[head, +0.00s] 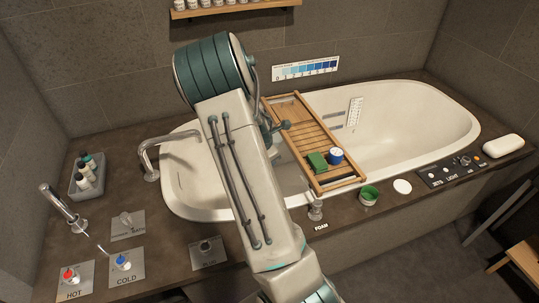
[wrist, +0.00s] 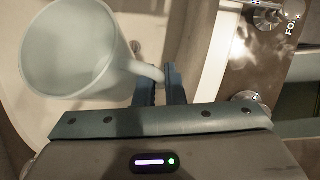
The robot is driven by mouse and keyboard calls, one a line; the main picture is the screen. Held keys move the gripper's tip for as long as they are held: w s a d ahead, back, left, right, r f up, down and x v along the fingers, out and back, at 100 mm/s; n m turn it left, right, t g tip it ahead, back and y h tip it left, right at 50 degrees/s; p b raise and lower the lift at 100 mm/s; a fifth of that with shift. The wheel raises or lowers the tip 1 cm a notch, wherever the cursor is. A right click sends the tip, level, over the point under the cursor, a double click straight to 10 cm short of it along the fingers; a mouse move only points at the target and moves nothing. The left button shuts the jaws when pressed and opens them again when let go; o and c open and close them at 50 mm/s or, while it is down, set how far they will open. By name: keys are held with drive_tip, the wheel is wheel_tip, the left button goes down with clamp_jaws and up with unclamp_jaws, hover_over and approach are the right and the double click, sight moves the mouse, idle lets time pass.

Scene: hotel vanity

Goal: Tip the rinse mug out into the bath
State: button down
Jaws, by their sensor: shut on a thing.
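A pale, plain rinse mug (wrist: 68,50) fills the upper left of the wrist view. My gripper (wrist: 162,80) is shut on its handle, with the cup body to the left of the fingers. The mug's contents cannot be made out. White bath surface (wrist: 180,35) shows behind the mug and fingers. In the head view the white bath (head: 415,115) is set into the dark stone deck. My arm reaches over its left part there and hides the gripper and the mug.
A wooden bath tray (head: 297,118) spans the bath right of my arm, carrying a green block (head: 317,161) and a blue-topped cup (head: 335,156). On the front deck are a FOAM knob (head: 315,210), a green tub (head: 369,195) and a control panel (head: 462,168). A bath spout (head: 152,160) stands left.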

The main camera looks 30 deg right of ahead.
drive_tip(key=shift+d+r+h+p, duration=0.2)
drive_tip(key=shift+h+p, duration=0.1)
drive_tip(key=shift+h, duration=0.7)
drive_tip(key=shift+s+d+f+n+g+h, duration=0.15)
drive_tip(key=shift+d+n+g+h, duration=0.2)
drive_tip(key=shift+h, duration=0.45)
drive_tip(key=shift+d+r+h+b, duration=0.3)
drive_tip(key=shift+h+b, duration=0.25)
drive_tip(key=shift+h, duration=0.25)
